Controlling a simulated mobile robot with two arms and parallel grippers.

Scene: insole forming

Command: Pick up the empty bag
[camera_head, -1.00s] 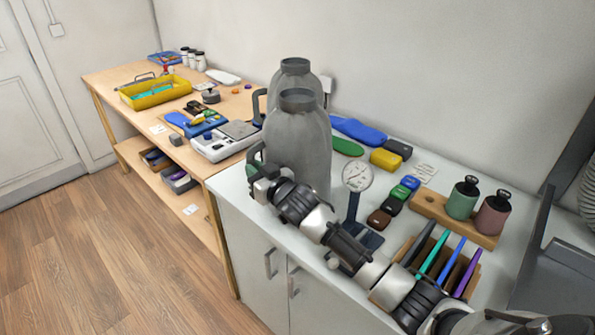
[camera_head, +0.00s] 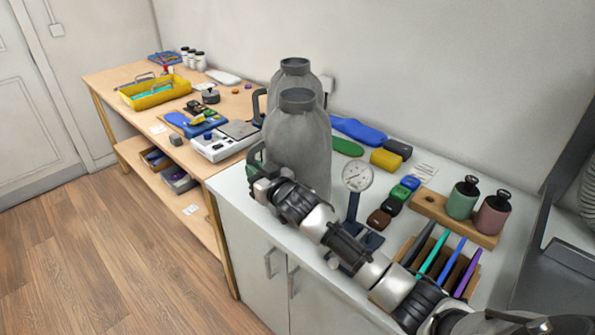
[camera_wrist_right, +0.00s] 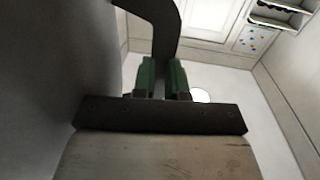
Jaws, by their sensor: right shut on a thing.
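Two grey jug-like vessels with dark collars and side handles stand on the white cabinet top; nothing plainly looks like a flat bag. The front vessel (camera_head: 298,148) is upright and hides much of the rear vessel (camera_head: 296,76). My right gripper (camera_head: 257,168) is at the front vessel's left side, low on its dark handle. In the right wrist view, the gripper's green fingertips (camera_wrist_right: 162,78) are shut on the lower end of the dark handle (camera_wrist_right: 158,20), with the grey body (camera_wrist_right: 60,80) close at left. My left gripper is not in view.
Right of the vessels stand a dial gauge (camera_head: 357,177), small coloured blocks (camera_head: 393,203), a wooden rack with green and mauve bottles (camera_head: 462,200) and a holder of coloured insoles (camera_head: 440,260). A wooden bench (camera_head: 130,75) with trays stands at the left. The floor is clear.

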